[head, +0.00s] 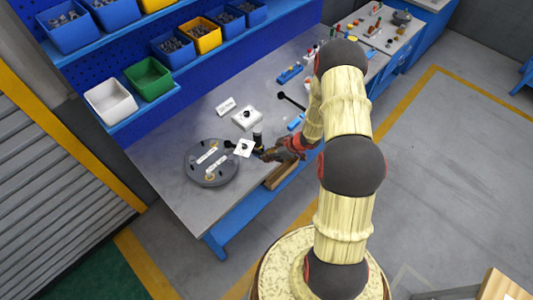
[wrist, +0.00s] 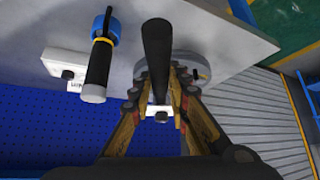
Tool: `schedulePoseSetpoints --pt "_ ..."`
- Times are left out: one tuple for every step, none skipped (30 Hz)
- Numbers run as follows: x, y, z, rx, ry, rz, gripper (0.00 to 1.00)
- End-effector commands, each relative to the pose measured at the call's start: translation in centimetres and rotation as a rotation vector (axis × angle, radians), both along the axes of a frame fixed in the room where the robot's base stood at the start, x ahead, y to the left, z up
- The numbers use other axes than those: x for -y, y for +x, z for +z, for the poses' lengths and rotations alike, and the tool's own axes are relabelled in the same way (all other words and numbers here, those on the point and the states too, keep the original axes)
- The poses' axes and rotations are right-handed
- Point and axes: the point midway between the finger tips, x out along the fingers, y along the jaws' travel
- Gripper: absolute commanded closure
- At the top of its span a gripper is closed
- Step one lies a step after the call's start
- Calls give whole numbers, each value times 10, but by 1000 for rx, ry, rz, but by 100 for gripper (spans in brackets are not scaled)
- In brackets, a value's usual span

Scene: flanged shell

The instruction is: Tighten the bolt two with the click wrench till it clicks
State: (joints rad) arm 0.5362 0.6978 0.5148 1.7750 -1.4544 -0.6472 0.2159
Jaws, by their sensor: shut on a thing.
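The flanged shell (head: 196,170) is a round grey disc lying on the bench at the left. It bears white labels, dark spots and brass-coloured parts; I cannot tell which is bolt two. My gripper (head: 268,153) is just right of the shell, low over the bench. It is shut on a black cylindrical handle (head: 258,138), apparently the click wrench. In the wrist view the black handle (wrist: 157,50) rises between the fingers and partly hides the shell (wrist: 202,68). The wrench's working end is not clear.
A white plate (head: 243,147) with a dark centre lies between shell and gripper. A white block (head: 247,118) with a black knob stands behind. A black-and-blue tool (wrist: 98,70) is close by in the wrist view. Bins (head: 110,101) line the shelf behind.

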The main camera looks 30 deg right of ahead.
Motion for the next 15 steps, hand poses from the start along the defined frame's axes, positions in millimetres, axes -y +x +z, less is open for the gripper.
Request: schedulePoseSetpoints --pt "0 1 -3 3 1 -1 100" --pt "0 1 -7 3 1 0 100" --pt "0 1 -11 2 0 0 100" --pt "0 1 -14 2 0 0 100" --pt "0 1 -17 2 1 1 100" --pt "0 1 -20 1 1 0 100" --pt "0 1 -23 1 1 0 100" --pt "0 1 -26 1 1 0 100" --pt "0 1 -29 1 1 0 100" --pt "0 1 -31 1 1 0 100" --pt "0 1 -34 1 2 -1 100" --pt "0 1 -37 1 2 -1 100" --pt "0 1 -40 1 2 -1 100" --pt "0 1 -42 1 2 -1 100" --pt "0 1 -45 1 2 -1 100"
